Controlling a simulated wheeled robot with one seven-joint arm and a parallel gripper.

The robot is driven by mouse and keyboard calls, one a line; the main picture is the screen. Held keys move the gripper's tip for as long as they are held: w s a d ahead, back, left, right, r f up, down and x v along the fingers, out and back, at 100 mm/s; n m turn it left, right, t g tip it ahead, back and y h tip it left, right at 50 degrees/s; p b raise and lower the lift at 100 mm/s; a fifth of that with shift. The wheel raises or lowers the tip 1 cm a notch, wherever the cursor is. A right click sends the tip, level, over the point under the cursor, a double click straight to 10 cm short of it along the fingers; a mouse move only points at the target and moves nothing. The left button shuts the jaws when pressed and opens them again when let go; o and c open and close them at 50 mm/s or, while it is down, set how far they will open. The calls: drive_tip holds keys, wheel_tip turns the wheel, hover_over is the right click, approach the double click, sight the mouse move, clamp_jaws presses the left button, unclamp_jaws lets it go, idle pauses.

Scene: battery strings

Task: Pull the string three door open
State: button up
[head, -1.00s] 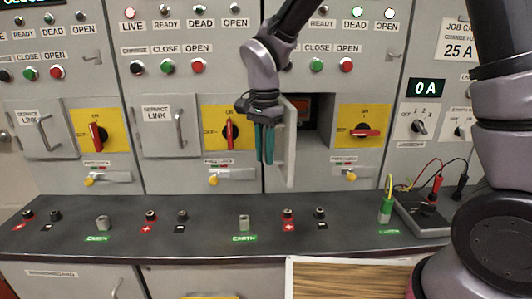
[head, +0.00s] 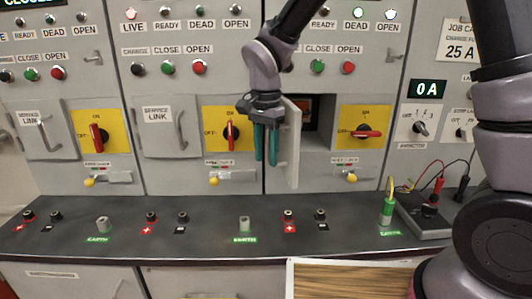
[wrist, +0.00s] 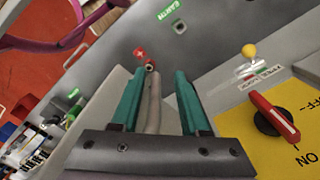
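The string three door (head: 290,145) is a light grey panel. It stands swung well out from the cabinet front, and the dark compartment (head: 311,112) behind it is exposed to its right. My gripper (head: 266,163) hangs on the left of the door, teal fingers pointing down. In the wrist view my gripper's fingers (wrist: 157,98) are apart, with the door's grey bar handle (wrist: 154,105) showing between them. The fingers do not look clamped on the handle. The door panel (wrist: 100,100) also shows there, partly hidden behind the left finger.
Yellow plates with red rotary switches flank the door, one at left (head: 229,131) and one at right (head: 364,131). A dark bench (head: 200,220) with terminals runs below. A green-handled probe (head: 388,208) and meter box (head: 425,215) stand at right.

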wheel_tip(320, 180, up, 11)
drive_tip(key=shift+f, duration=0.1)
idle(0.3)
